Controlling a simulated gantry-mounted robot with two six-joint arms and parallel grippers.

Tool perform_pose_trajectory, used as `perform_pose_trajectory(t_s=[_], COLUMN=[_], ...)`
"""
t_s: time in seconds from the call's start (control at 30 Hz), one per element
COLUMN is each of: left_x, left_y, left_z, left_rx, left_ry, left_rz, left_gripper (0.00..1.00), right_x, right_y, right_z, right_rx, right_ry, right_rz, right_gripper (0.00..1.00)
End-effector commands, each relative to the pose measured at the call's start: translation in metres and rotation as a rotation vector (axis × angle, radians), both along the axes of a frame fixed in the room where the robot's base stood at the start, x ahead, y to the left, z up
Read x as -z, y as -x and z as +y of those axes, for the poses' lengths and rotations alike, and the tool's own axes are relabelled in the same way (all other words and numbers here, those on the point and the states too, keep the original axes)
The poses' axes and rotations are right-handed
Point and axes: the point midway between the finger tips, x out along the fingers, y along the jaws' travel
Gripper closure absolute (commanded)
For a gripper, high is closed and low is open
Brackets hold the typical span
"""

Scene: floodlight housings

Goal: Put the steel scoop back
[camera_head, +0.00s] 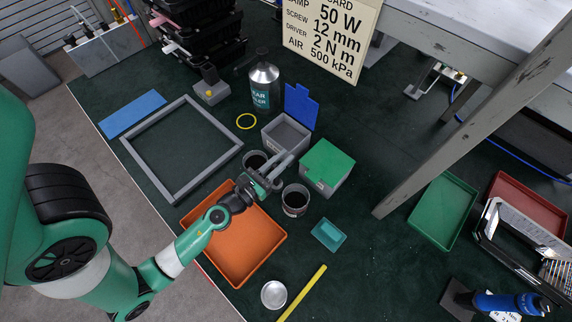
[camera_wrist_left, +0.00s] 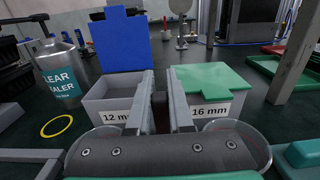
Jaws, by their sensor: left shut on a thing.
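My left gripper (camera_head: 284,163) reaches in over the orange tray and is low between two round cups. Its fingers (camera_wrist_left: 161,100) are close together in the left wrist view, shut on a narrow thing that they mostly hide. I take it to be the steel scoop, but its shape cannot be made out. One dark-filled cup (camera_head: 254,160) is on the left of the gripper, the other (camera_head: 296,200) on its right. Beyond the fingertips stand the 12 mm bin (camera_wrist_left: 108,103) with its blue lid up and the 16 mm bin (camera_wrist_left: 212,102) with a green lid lying on it.
The orange tray (camera_head: 240,258) lies under my left arm. A sealer bottle (camera_head: 264,80), yellow ring (camera_head: 246,121) and grey frame (camera_head: 133,150) are behind. A teal dish (camera_head: 329,235), round tin (camera_head: 274,295) and yellow bar (camera_head: 303,292) lie in front. A table leg (camera_head: 440,150) stands to the right.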

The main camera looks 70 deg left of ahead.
Motion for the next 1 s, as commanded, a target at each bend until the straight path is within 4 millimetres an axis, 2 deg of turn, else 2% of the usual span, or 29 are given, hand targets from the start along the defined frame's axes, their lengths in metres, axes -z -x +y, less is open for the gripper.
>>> perform_pose_trajectory(t_s=[0.03, 0.23, 0.4, 0.43, 0.57, 0.6, 0.93, 1.0], left_x=[0.0102, 0.0057, 0.0111, 0.0100, 0.0094, 0.0094, 0.0041, 0.0087], left_y=[0.0008, 0.0009, 0.0009, 0.0009, 0.0008, 0.0008, 0.0008, 0.0071], left_z=[0.0005, 0.0005, 0.0004, 0.0004, 0.0003, 0.0003, 0.0003, -0.0028], left_rx=[-0.002, -0.002, -0.002, -0.001, -0.001, -0.001, -0.001, -0.001], left_ry=[0.000, -0.001, -0.001, -0.001, 0.000, 0.000, -0.001, 0.000], left_rz=[0.000, 0.000, 0.000, 0.000, 0.001, 0.001, 0.000, 0.001], left_gripper=[1.00, 1.00, 1.00, 0.77, 0.54, 0.51, 0.51, 0.51], right_x=[0.0105, 0.0059, 0.0112, 0.0101, 0.0093, 0.0093, 0.0042, 0.0107], right_y=[-0.0001, 0.0001, 0.0001, 0.0001, 0.0000, 0.0000, 0.0000, 0.0002], right_z=[0.0000, 0.0000, 0.0000, 0.0000, 0.0000, 0.0000, 0.0000, 0.0000], right_rx=[0.000, 0.000, 0.000, 0.000, 0.000, 0.000, 0.000, 0.000], right_ry=[0.000, 0.000, 0.000, 0.000, 0.000, 0.000, 0.000, 0.000], right_rz=[0.000, -0.001, -0.001, 0.000, 0.000, 0.000, 0.000, -0.001], right_gripper=[0.50, 0.50, 0.50, 0.50, 0.50, 0.50, 0.50, 0.50])
